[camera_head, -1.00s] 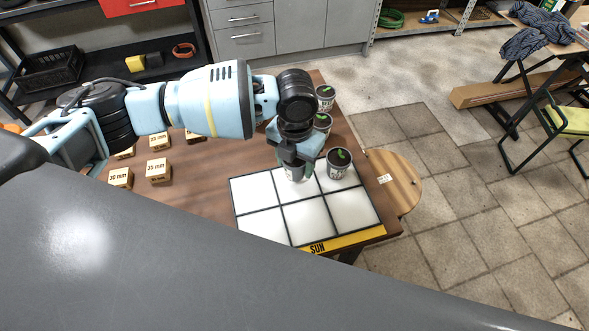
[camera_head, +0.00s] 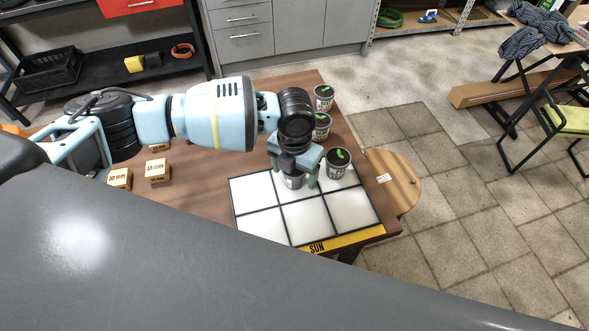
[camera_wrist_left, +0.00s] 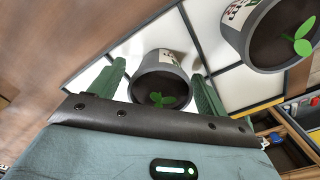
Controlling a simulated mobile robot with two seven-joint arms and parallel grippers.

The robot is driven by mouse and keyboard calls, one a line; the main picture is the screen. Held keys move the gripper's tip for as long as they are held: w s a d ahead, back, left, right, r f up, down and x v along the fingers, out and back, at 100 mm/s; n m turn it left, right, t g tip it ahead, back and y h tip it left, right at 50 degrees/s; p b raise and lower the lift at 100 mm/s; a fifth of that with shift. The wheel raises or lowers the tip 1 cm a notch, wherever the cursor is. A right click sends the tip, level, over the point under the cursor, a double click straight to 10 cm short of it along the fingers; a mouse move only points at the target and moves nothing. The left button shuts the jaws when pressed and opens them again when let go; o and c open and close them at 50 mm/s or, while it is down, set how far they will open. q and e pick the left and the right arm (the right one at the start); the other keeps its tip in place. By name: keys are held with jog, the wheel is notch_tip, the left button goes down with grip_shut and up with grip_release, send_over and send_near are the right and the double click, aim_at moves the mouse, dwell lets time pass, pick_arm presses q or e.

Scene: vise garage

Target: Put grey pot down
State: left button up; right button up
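The grey pot (camera_head: 293,182) with a green sprout stands upright on the white gridded board (camera_head: 264,224), in the middle cell of the back row. My left gripper (camera_head: 294,178) is above it, pointing down, with its fingers spread on either side. In the left wrist view the pot (camera_wrist_left: 160,75) sits between the two green fingers (camera_wrist_left: 158,85), with narrow gaps beside it. The gripper hides part of the pot in the head view. My right gripper is not in view.
Another potted sprout (camera_head: 338,163) stands close by in the back right cell. Two more pots (camera_head: 321,126) (camera_head: 324,97) stand behind it along the table's right side. Wooden blocks (camera_head: 158,171) lie to the left. The front cells are empty. A yellow SUN strip (camera_head: 345,240) edges the board.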

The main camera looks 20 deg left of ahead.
pick_arm(q)
notch_tip(320, 180, up, 12)
jog(key=shift+r, duration=0.2)
dwell(0.6)
